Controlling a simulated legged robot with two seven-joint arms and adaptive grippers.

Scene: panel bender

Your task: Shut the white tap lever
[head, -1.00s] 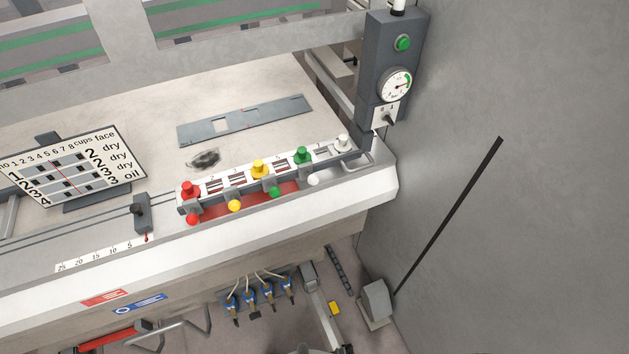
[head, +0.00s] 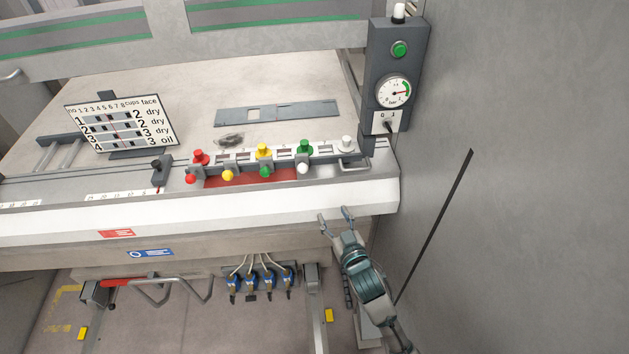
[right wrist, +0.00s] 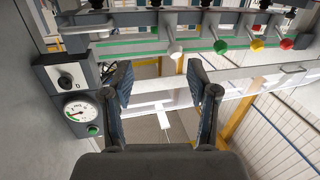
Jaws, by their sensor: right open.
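The white tap lever (head: 303,168) ends in a white ball and is the rightmost of a row of ball-ended levers on the panel's front strip. In the right wrist view the white lever (right wrist: 176,50) hangs at top centre, beyond the fingertips. My right gripper (head: 334,214) is open and empty, in front of the white front edge, below and right of the white lever in the head view. Its two fingers also show spread in the right wrist view (right wrist: 160,75). It does not touch the lever. My left gripper is not in view.
Green (head: 265,171), yellow (head: 228,175) and red (head: 190,178) levers stand left of the white one. Coloured knobs sit behind them, with a white knob (head: 346,145) at the right. A dark gauge post (head: 397,70) and grey wall (head: 530,180) bound the right side.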

